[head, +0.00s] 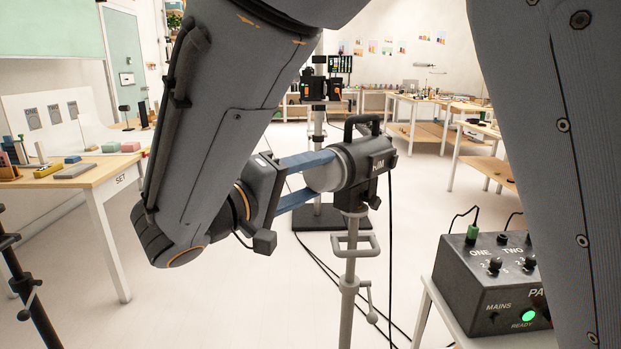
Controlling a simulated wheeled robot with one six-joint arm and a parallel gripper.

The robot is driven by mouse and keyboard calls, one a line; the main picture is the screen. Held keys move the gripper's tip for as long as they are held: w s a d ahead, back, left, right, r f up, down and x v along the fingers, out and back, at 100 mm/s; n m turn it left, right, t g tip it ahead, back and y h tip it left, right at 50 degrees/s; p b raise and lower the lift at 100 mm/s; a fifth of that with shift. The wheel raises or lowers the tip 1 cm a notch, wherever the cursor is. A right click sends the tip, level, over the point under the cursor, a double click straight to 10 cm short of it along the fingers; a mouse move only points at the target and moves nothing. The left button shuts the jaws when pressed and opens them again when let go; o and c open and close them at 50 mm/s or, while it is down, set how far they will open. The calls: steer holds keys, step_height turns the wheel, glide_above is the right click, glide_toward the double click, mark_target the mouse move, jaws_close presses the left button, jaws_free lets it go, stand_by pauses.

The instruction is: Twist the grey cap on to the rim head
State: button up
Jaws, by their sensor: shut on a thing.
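The rim head (378,162) is a dark lamp head marked "RIM", with a top handle, mounted on a grey stand (347,285). The grey cap (322,174) is a round light-grey piece at the left end of the lamp head. My gripper (312,177) comes from the left with its two blue fingers, one above and one below, shut on the cap. The cap appears to touch the head's front; whether it is threaded on cannot be told. My arm crosses the upper left of the view.
A control box (492,285) with knobs and a lit green button sits on a small table at the lower right. Cables run over the floor by the stand. A table marked "SET" (100,188) stands at the left. Another stand (318,130) is behind the head.

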steer(key=o, duration=1.4)
steer(key=shift+d, duration=0.1)
steer(key=shift+c, duration=0.2)
steer(key=b+v, duration=0.1)
steer(key=v, duration=0.7)
steer(key=shift+w, duration=0.15)
